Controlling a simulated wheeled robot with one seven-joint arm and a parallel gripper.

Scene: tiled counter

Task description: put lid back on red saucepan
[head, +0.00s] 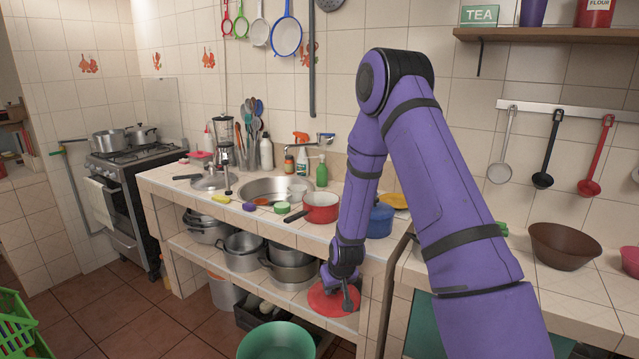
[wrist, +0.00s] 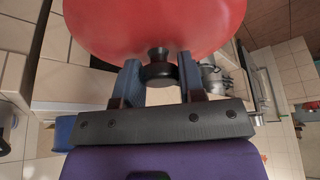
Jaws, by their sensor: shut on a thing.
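The red saucepan (head: 321,208) stands on the tiled counter to the right of the sink, open at the top, with its dark handle pointing left. A round red lid (head: 327,303) shows lower down, at the height of the lower shelf. My gripper (head: 346,296) is at this lid, below the counter top and apart from the saucepan. In the wrist view the lid (wrist: 155,22) fills the top, and my gripper (wrist: 160,80) is shut on its dark knob (wrist: 158,70). The saucepan is not clearly visible in the wrist view.
A blue pot (head: 381,219) stands right of the saucepan, partly behind my arm. The lower shelf holds several metal pots (head: 243,252). A green basin (head: 277,342) is on the floor. The sink (head: 262,188) and a green soap bottle (head: 322,172) are near the saucepan.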

